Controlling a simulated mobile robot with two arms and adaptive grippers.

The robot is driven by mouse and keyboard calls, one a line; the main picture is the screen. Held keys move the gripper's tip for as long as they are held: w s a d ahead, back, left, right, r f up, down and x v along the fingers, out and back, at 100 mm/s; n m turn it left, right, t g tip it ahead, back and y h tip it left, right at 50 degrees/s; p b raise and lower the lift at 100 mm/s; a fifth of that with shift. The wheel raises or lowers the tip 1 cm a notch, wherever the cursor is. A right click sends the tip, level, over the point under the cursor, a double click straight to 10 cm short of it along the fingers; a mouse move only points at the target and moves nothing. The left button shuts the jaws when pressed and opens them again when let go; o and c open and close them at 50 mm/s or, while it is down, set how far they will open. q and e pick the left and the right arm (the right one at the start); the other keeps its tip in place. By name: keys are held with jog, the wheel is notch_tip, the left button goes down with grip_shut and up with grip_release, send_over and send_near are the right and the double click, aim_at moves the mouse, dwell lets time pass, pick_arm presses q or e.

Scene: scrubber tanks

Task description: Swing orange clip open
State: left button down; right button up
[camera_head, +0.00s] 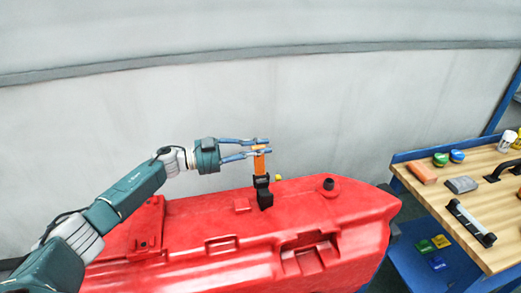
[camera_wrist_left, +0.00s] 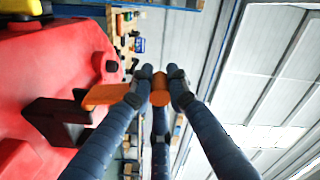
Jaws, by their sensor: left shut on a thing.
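The orange clip (camera_head: 259,165) stands roughly upright on a black mount (camera_head: 264,194) on top of the red tank (camera_head: 190,225). My left gripper (camera_head: 264,146) reaches in from the left, with its blue fingers around the upper end of the clip. In the left wrist view the fingers (camera_wrist_left: 160,86) are shut on the round end of the clip, and its flat arm (camera_wrist_left: 105,96) runs to the black mount (camera_wrist_left: 57,120). The fingers hide part of the clip's end. My right gripper is not in view.
A black cap (camera_head: 328,184) and a small yellow knob (camera_head: 278,178) are on the tank to the right of the clip. A wooden workbench (camera_head: 455,188) with several tools stands at the right. A pale wall (camera_head: 200,100) is behind; the air above the tank is clear.

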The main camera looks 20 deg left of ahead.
pick_arm(q)
jog(key=shift+a+f, duration=0.1)
jog(key=shift+f, duration=0.05)
jog(key=c, duration=1.6)
grip_release()
jog(key=shift+w, duration=0.1)
jog(key=shift+c, duration=0.2)
jog(key=v, duration=1.2)
